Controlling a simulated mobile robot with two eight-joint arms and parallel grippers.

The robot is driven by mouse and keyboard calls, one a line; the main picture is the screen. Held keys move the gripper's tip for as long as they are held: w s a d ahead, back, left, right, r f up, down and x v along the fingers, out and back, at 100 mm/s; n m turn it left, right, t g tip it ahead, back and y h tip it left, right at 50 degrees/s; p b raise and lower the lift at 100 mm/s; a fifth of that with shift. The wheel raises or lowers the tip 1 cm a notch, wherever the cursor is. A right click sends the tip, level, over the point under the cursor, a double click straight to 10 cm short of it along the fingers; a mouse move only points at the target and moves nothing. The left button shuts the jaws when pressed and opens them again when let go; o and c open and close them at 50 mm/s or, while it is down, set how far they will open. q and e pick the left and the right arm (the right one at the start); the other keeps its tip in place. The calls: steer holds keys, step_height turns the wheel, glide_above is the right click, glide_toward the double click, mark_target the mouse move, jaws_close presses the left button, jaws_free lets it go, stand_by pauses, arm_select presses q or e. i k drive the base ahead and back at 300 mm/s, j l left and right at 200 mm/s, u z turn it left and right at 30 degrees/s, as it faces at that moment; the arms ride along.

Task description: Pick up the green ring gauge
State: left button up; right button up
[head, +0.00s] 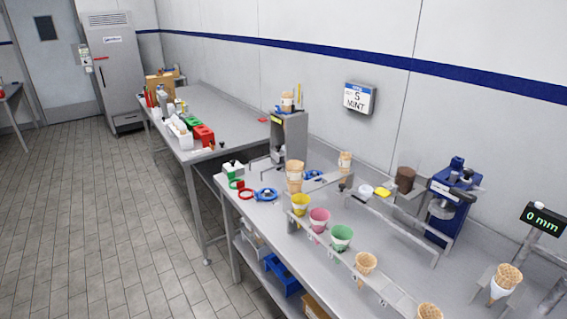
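A small green ring (236,184), which looks like the green ring gauge, lies near the left end of the near steel table (235,205). A red ring (246,194) lies just beside it, toward the front. A blue ring-shaped piece (265,194) lies to the right of the red ring. A white and green block (233,171) stands right behind the green ring. The green ring is small in view, and part of it is hard to make out. Neither of my grippers shows in the head view.
A rail with yellow (301,204), pink (319,219) and green (341,237) cups and several cones runs to the right. A grey dispenser column (290,138) and a blue press (452,200) stand farther back. Another steel table (235,120) lies beyond. Tiled floor at left is clear.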

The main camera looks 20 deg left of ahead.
mark_target(232, 175)
steer(key=i+j, duration=0.15)
steer(key=j, duration=0.25)
steer(key=i+j, duration=0.2)
steer(key=j, duration=0.25)
steer(key=i+j, duration=0.15)
steer(key=j, duration=0.25)
steer(key=i+j, duration=0.15)
steer(key=j, duration=0.25)
steer(key=i+j+u, duration=0.1)
steer(key=j, duration=0.35)
steer(key=i+j, duration=0.25)
steer(key=j, duration=0.15)
steer(key=i+j, duration=0.2)
steer(key=j, duration=0.2)
steer(key=i+j, duration=0.2)
steer(key=j, duration=0.2)
